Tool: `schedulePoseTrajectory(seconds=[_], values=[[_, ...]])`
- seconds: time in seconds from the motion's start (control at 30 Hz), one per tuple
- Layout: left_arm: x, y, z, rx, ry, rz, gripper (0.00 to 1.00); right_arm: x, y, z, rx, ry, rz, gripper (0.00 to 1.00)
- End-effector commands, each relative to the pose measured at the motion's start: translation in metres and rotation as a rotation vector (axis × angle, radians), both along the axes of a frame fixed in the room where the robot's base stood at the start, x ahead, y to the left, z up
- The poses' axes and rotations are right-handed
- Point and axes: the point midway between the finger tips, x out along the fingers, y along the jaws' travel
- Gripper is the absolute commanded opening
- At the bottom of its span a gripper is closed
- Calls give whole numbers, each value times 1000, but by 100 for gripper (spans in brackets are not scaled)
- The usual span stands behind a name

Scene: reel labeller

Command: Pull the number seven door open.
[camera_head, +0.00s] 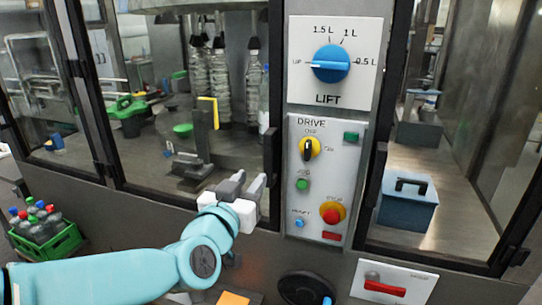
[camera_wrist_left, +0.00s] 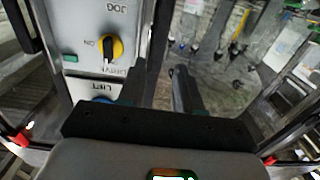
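No door number reads clearly, so I cannot tell which door is number seven. The middle glass door (camera_head: 150,100) is shut in the head view, with a dark upright handle (camera_head: 271,155) at its right edge. The right glass door (camera_head: 455,150) has a similar dark handle (camera_head: 375,175) at its left edge. My left gripper (camera_head: 248,181) is in front of the middle door's lower right corner, just left of and below its handle. Its fingers are apart with nothing between them. In the left wrist view the gripper (camera_wrist_left: 160,90) also shows its fingers apart. My right gripper is out of view.
A control panel (camera_head: 325,180) with knobs and buttons stands between the doors, under a blue lift dial (camera_head: 331,63). A green crate of bottles (camera_head: 48,235) is at lower left. A red handle (camera_head: 384,287) and a black round knob (camera_head: 306,288) sit below the panel.

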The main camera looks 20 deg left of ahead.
Motion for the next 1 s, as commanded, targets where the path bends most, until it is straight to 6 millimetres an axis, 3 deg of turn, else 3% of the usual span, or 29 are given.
schedulePoseTrajectory(seconds=[0.2,0.4,0.6,0.9,0.93,1.0], values=[[56,-4,2,1,4,-1,34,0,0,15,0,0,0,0],[95,-7,1,1,2,-4,34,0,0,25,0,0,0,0],[114,-8,0,0,2,-4,34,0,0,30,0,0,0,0],[116,-8,-1,1,1,-4,34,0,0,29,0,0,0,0],[116,-8,-1,1,1,-4,28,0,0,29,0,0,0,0],[116,-8,-1,1,1,-4,5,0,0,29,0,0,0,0]])
